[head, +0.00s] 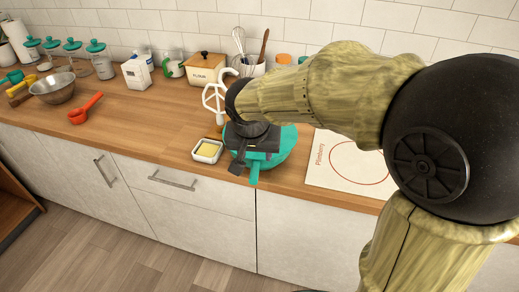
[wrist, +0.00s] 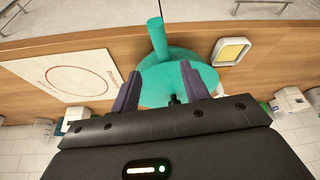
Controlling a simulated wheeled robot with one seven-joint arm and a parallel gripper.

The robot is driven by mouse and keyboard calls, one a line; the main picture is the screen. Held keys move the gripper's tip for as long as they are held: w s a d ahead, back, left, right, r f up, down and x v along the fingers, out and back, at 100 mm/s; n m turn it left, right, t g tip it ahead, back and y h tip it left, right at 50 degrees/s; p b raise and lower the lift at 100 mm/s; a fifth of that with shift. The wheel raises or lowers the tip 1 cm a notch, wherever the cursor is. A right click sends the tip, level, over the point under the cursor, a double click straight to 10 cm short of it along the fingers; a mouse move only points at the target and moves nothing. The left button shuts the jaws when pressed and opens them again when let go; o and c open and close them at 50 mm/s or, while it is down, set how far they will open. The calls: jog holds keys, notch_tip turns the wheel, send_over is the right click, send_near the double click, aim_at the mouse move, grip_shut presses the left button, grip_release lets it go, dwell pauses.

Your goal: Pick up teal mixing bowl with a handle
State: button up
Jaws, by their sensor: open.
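The teal mixing bowl (head: 284,148) sits on the wooden counter near its front edge, partly hidden under my gripper in the head view. Its handle (head: 254,173) points toward the front edge. In the wrist view the bowl (wrist: 165,80) lies beyond and between the fingers, with its handle (wrist: 157,38) pointing away from me. My gripper (wrist: 160,71) is open, with one dark finger on each side of the bowl's middle. In the head view my gripper (head: 252,158) is over the bowl. I cannot tell whether the fingers touch it.
A small white dish with yellow contents (head: 207,150) stands close to the bowl's left. A white sheet with a red circle (head: 345,162) lies to the right.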

aim_at(255, 164)
jog(key=shift+x, duration=2.2)
jog(key=shift+w, duration=0.1)
jog(key=x, duration=0.5)
jog(key=shift+w+a+b, duration=0.2)
jog(key=shift+b, duration=0.15)
jog(key=shift+s, duration=0.15)
jog(key=shift+d, duration=0.1)
jog(key=shift+r, duration=0.1)
grip_shut()
